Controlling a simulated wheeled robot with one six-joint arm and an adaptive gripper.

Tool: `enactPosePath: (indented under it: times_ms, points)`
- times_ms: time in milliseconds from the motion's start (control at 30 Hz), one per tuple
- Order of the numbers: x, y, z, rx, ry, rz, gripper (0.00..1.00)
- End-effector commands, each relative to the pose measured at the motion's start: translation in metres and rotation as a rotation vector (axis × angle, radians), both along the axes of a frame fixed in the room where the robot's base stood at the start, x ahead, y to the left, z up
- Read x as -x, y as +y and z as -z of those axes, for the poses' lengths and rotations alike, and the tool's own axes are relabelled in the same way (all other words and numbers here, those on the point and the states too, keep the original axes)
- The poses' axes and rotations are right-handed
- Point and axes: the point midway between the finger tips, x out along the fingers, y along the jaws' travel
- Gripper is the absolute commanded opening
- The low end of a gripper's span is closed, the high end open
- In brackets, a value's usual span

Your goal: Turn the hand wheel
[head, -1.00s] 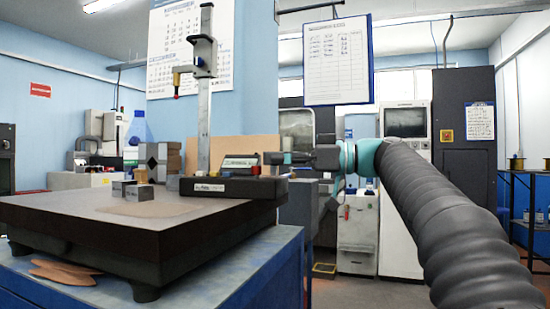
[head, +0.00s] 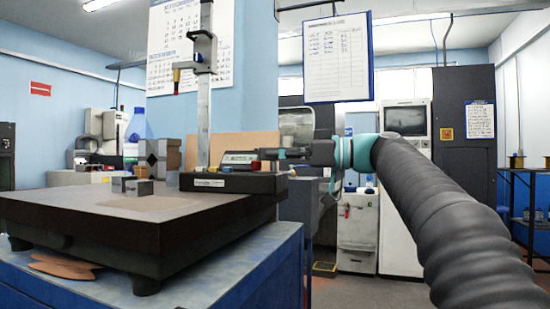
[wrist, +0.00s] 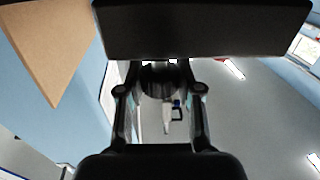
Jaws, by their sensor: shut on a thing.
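The height gauge has a dark base (head: 234,182) with a white label and a tall upright column (head: 204,110). It stands on a dark surface plate (head: 110,215). My gripper (head: 268,156) reaches in from the right, level, at the right end of the base. In the wrist view, its two fingers (wrist: 160,88) close on a dark round piece, the hand wheel (wrist: 160,78), below a broad black block (wrist: 205,28). In the head view the wheel is mostly hidden by the fingers, and how far it is turned does not show.
Small metal blocks (head: 138,187) and a dark checkered block (head: 153,158) stand on the plate left of the gauge. A tan board (head: 245,145) is behind the gauge. A blue-framed sheet (head: 338,60) hangs above my arm. The plate's front is clear.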

Motion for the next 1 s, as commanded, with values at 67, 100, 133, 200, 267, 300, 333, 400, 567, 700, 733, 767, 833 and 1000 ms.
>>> enactPosePath:
  times_ms: [67,100,133,200,267,300,333,400,567,700,733,767,833,1000]
  points:
    - [0.0017,0.0004,0.0039,-0.001,-0.004,0.036,0.0]
    - [0.0023,0.0006,0.0043,0.0,-0.004,0.059,0.0]
    - [0.0022,0.0005,0.0047,0.0,-0.005,0.079,0.0]
    - [0.0028,0.0009,0.0053,0.0,-0.005,0.127,0.0]
    - [0.0029,0.0011,0.0053,-0.001,-0.007,0.174,0.0]
    - [0.0031,0.0011,0.0054,-0.001,-0.006,0.207,0.0]
    - [0.0035,0.0012,0.005,-0.001,-0.008,0.231,0.0]
    - [0.0032,0.0013,0.0048,0.0,-0.006,0.288,0.0]
    - [0.0034,0.0015,0.003,0.0,-0.005,0.411,0.0]
    - [0.0031,0.0015,0.0015,-0.001,-0.005,0.502,0.0]
    - [0.0031,0.0019,0.0014,-0.001,-0.004,0.518,0.0]
    - [0.0027,0.0018,0.0011,-0.001,-0.005,0.535,0.0]
    - [0.0026,0.0016,0.0006,0.0,-0.004,0.568,0.0]
    - [0.0018,0.0013,0.0005,0.0,-0.001,0.624,0.0]
